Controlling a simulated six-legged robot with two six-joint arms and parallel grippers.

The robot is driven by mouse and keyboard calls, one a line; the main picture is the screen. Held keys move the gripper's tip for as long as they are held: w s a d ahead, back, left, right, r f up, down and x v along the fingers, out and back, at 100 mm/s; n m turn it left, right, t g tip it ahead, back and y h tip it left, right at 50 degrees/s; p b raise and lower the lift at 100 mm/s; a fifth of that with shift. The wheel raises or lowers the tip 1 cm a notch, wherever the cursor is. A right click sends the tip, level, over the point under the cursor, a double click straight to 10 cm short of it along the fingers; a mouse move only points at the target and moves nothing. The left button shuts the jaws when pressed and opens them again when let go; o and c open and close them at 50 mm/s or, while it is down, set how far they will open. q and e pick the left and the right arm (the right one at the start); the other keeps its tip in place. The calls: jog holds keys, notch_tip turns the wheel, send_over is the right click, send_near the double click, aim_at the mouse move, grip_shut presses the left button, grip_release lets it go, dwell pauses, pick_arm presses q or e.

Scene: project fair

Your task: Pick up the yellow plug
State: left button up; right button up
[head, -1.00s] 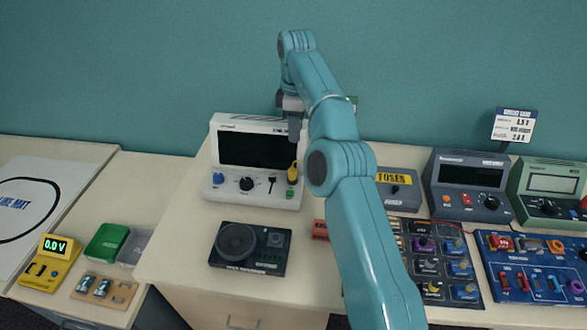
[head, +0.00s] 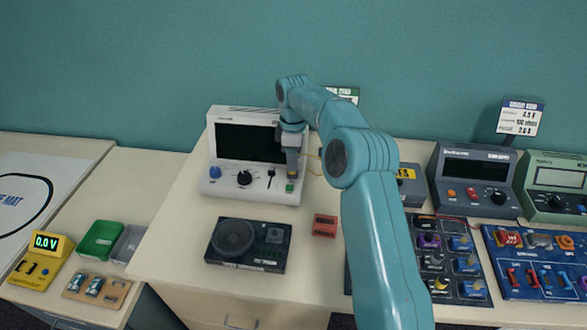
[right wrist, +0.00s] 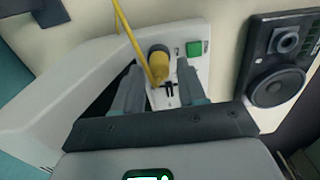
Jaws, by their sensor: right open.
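The yellow plug (right wrist: 158,60) sits upright on the front panel of the white instrument (head: 222,152), with a yellow cord running from it. In the right wrist view it lies between the two fingers of my right gripper (right wrist: 159,72), with a gap on both sides. The gripper is open. In the head view my right gripper (head: 291,168) is over the right part of the panel and hides most of the plug. The yellow cord (head: 314,165) shows to its right. My left gripper is not in view.
A green button (right wrist: 194,48) and a black slider (head: 271,178) are close to the plug. A blue circuit board (head: 540,270) and grey meter (head: 472,187) stand at right.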

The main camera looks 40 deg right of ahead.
jog(key=f, duration=0.2)
jog(key=shift+w+f, duration=0.4)
jog(key=shift+s+a+f, duration=0.1)
jog(key=shift+f, duration=0.05)
jog(key=shift+s, duration=0.3)
jog(key=shift+w, duration=0.25)
grip_shut()
jog(key=shift+s, duration=0.1)
jog(key=shift+r, duration=0.2)
